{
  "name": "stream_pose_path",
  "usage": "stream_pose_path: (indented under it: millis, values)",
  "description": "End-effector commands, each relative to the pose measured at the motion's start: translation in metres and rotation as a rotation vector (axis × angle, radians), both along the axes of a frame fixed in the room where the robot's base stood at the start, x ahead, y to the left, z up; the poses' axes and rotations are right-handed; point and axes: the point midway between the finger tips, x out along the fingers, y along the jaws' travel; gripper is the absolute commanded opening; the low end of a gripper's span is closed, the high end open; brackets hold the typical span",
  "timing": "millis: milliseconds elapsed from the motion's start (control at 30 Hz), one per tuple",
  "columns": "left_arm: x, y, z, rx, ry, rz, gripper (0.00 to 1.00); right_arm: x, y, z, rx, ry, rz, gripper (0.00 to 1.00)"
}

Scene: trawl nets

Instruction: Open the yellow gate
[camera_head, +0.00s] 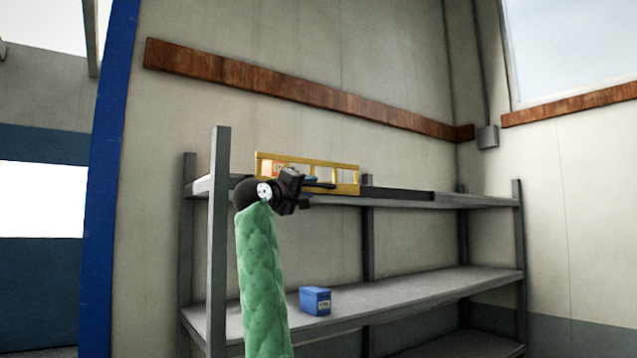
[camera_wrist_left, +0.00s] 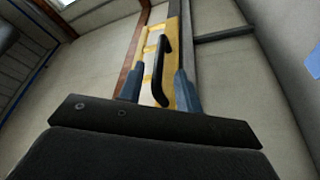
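The yellow gate (camera_head: 347,170) is a flat yellow frame with openings, standing along the front of the top shelf at its left part. It looks shut, in line with the shelf edge. In the left wrist view the gate (camera_wrist_left: 180,97) runs away from me, with a black bar handle (camera_wrist_left: 162,62) on its face. My left gripper (camera_head: 318,184) is in front of the gate. Its two blue fingers (camera_wrist_left: 159,88) are apart, one on each side of the handle's near end. I cannot tell whether they touch it. My right gripper is not in view.
A grey metal shelf rack (camera_head: 390,287) stands against the wall, with posts at its corners. A blue box (camera_head: 315,301) sits on the middle shelf. A wooden rail (camera_head: 300,91) crosses the wall above. There is free air in front of the rack on the right.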

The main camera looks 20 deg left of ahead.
Motion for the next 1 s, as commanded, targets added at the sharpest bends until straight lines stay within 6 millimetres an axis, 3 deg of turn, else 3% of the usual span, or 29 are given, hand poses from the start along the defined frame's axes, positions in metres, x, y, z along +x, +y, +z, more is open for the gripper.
stream_pose_path:
  millis: [100,400,833,1000]
  values:
    - [0.016,-0.006,0.009,-0.001,0.002,-0.001,0.34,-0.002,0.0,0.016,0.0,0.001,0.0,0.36]
    - [0.044,-0.015,0.012,-0.001,0.0,0.0,0.34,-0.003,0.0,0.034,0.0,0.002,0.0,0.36]
    - [0.049,-0.017,0.011,0.001,-0.001,0.001,0.34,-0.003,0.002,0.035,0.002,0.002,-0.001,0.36]
    - [0.049,-0.017,0.011,0.001,-0.001,0.001,0.01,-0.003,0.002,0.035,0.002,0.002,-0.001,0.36]
